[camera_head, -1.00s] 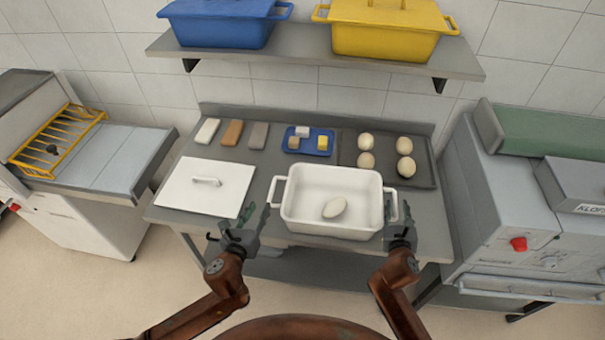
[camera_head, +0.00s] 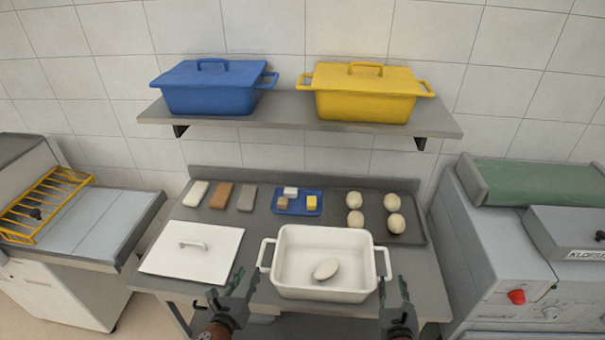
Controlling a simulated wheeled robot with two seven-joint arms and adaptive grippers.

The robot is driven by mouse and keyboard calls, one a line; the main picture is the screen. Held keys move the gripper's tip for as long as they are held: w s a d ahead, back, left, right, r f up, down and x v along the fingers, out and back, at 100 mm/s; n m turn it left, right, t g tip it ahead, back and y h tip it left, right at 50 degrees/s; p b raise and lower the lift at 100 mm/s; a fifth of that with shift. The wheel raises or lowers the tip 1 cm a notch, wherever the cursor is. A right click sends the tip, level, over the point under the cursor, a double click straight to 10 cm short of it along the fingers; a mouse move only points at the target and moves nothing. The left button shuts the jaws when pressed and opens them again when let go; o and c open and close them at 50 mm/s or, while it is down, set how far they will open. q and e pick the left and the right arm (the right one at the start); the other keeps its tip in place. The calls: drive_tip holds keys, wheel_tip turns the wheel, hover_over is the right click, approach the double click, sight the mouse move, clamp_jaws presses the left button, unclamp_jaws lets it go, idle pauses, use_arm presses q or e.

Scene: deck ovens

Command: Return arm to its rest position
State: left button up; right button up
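My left gripper (camera_head: 228,296) is at the table's front edge, left of the white dish and in front of the white lid. Its fingers point up and stand apart, with nothing between them. My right gripper (camera_head: 394,302) is at the front edge, just right of and in front of the dish's right handle. Its fingers also look spread and empty. The white dish (camera_head: 290,290) stands on the table with one pale dough piece (camera_head: 326,268) in it. The white lid (camera_head: 193,250) lies flat on the table to the left.
Behind are three bars (camera_head: 221,195), a blue tray (camera_head: 281,209) with small blocks, and a dark tray (camera_head: 411,238) with several dough pieces. A shelf (camera_head: 290,125) above holds a blue pot (camera_head: 208,90) and a yellow pot (camera_head: 366,95). Machines flank the table.

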drive_tip(key=shift+d, duration=0.1)
